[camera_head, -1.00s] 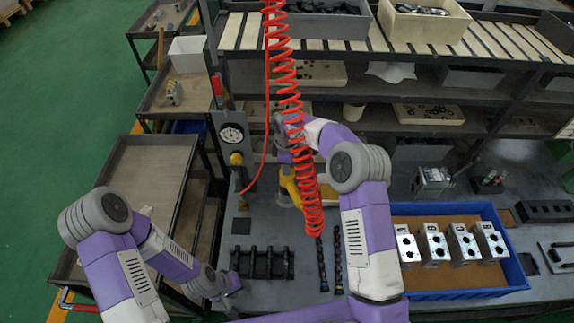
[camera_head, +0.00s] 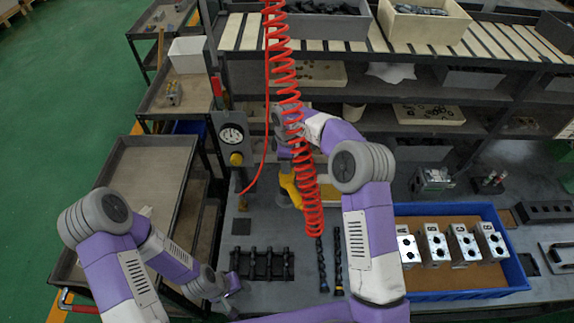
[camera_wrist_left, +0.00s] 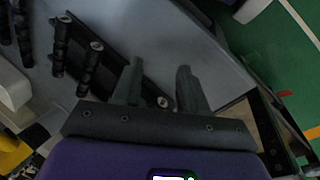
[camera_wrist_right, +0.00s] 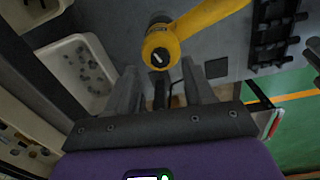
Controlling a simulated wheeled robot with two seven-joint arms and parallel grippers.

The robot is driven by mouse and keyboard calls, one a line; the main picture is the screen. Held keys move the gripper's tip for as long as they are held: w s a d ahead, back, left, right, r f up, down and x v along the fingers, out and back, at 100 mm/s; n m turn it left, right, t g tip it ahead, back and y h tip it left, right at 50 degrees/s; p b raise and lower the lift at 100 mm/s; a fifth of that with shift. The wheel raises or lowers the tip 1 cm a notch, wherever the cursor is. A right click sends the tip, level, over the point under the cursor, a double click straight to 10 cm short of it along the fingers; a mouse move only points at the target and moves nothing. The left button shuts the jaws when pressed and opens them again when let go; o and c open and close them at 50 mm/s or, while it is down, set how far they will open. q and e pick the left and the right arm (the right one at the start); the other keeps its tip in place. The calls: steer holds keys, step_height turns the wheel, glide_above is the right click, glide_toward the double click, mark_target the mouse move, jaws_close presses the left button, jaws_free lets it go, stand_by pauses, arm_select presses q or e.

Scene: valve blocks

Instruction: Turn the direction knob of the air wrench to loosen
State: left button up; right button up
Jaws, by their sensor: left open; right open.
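The yellow air wrench (camera_head: 291,189) hangs behind the red coiled hose (camera_head: 287,90) in the head view, partly covered by it. In the right wrist view, the wrench's yellow rounded end (camera_wrist_right: 172,44) lies just beyond the fingertips. A round grey knob with a white mark (camera_wrist_right: 160,57) sits on that end. My right gripper (camera_wrist_right: 159,74) is open, its fingers apart on either side of a dark part below the knob. Contact cannot be told. My left gripper (camera_wrist_left: 158,68) is open and empty, low over the bench's left edge.
A black rack (camera_head: 262,264) and dark rods (camera_head: 322,265) lie on the bench. A blue tray (camera_head: 462,291) with lettered metal blocks stands at the right. A pressure gauge post (camera_head: 232,135) stands left of the hose.

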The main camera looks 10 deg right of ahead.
steer(key=shift+r, duration=2.35)
